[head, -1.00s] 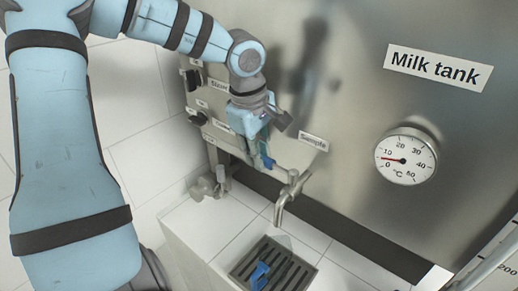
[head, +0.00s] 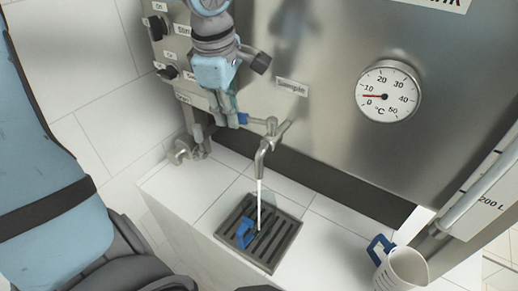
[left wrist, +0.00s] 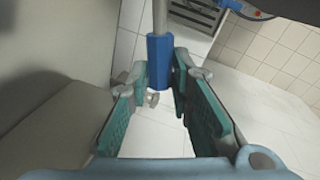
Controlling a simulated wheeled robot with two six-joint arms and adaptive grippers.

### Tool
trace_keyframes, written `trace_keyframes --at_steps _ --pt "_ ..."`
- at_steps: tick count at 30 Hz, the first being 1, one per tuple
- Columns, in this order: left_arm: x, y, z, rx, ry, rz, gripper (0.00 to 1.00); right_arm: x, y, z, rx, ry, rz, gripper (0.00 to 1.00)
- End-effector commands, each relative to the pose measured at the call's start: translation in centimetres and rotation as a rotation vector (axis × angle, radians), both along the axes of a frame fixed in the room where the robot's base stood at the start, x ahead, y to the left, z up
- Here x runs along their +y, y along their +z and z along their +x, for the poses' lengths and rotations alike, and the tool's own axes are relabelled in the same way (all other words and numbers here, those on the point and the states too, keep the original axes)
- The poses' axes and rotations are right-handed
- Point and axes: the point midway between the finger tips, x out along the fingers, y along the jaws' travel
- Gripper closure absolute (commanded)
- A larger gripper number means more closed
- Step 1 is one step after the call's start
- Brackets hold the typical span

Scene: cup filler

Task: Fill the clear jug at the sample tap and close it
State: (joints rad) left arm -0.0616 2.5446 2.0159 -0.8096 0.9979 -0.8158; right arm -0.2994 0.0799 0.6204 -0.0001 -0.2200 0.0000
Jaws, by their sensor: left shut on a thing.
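The sample tap (head: 264,148) stands out from the tank, and a thin white stream (head: 259,205) runs down from its spout. The blue lever grip (head: 243,118) points left from the tap. My left gripper (head: 232,116) is shut on this grip, which shows between the fingers in the left wrist view (left wrist: 160,62). The clear jug stands under the spout on the drain grate; its blue handle (head: 245,232) shows well, but its see-through body and milk level are hard to make out. My right gripper is out of view.
The drain grate (head: 281,250) is set in a white tiled ledge (head: 205,195). A white jug with a blue handle (head: 408,268) stands at the lower right. Black knobs (head: 167,73) and a dial gauge (head: 388,92) are on the tank front. A lower pipe valve (head: 190,150) is left of the tap.

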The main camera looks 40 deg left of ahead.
Motion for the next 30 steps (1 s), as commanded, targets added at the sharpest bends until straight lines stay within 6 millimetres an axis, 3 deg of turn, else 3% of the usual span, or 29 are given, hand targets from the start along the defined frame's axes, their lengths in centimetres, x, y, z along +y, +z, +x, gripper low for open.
trace_keyframes --at_steps 15,30 --pt "-1.3 0.3 -2.0 0.003 0.278 -0.002 1.00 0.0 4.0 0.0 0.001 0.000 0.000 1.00" --pt "-1.4 0.0 -2.1 -0.001 0.295 -0.002 1.00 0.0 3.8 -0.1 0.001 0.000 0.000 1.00"
